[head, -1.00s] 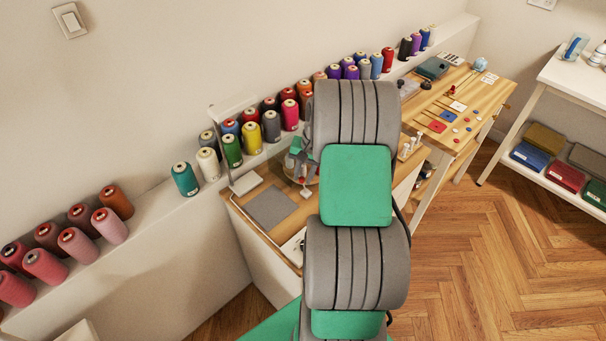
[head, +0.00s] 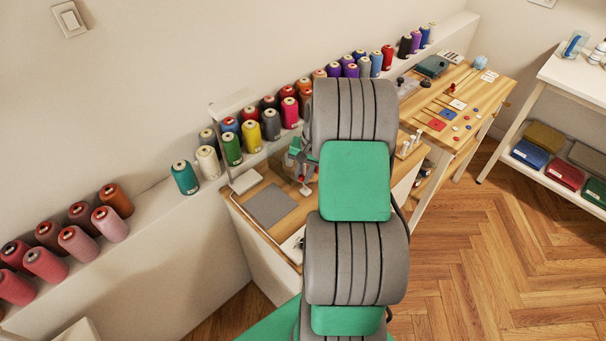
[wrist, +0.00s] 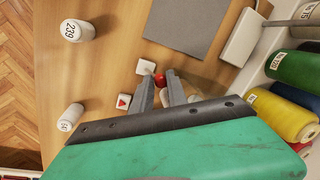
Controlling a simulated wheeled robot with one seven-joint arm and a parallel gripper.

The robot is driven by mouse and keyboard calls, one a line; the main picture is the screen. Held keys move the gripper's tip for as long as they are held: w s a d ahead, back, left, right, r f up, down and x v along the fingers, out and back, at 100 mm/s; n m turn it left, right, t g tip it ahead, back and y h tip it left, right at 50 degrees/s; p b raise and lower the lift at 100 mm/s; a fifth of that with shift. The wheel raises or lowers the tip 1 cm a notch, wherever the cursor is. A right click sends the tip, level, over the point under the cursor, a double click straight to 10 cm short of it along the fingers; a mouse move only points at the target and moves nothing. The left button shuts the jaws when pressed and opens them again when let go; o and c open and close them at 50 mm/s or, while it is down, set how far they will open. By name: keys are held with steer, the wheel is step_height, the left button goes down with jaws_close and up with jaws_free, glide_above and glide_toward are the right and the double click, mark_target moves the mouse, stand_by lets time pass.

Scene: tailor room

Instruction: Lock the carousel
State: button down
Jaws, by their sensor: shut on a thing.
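In the wrist view, the fingers of my gripper (wrist: 168,92) are close together on a small red knob (wrist: 160,78). The fingers hide part of the knob. A small white block (wrist: 146,67) sits right beside the knob. A second white block with a red triangle (wrist: 123,102) lies to the left of the fingers. In the head view my gripper (head: 302,172) is low over the wooden worktop, partly behind my arm. The carousel's body cannot be made out clearly; a faint, see-through shape shows around the gripper.
Two white labelled cylinders (wrist: 77,30) stand on the worktop. A grey mat (head: 271,204) lies beside a white lamp (head: 245,180). Thread cones (head: 232,149) line the ledge behind. A second wooden table (head: 480,85) stands farther right.

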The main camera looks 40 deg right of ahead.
steer(key=s+t+b, duration=0.1)
steer(key=t, duration=0.1)
steer(key=s+t+b, duration=0.1)
steer(key=b, duration=0.1)
steer(key=s+t+y+b, duration=0.1)
steer(key=t+b, duration=0.1)
steer(key=shift+d+f+t, duration=0.2)
steer(key=shift+d+t, duration=0.1)
steer(key=t+b, duration=0.1)
steer(key=b, duration=0.1)
steer(key=s+t+b, duration=0.1)
steer(key=t+b, duration=0.1)
steer(key=shift+s+f, duration=0.2)
steer(key=shift+s, duration=0.05)
steer(key=shift+s+n+t+y+b, duration=0.15)
steer(key=shift+n+t+y+b, duration=0.2)
steer(key=shift+t+b, duration=0.35)
steer(key=shift+r, duration=0.1)
steer(key=c, duration=1.6)
jaws_free()
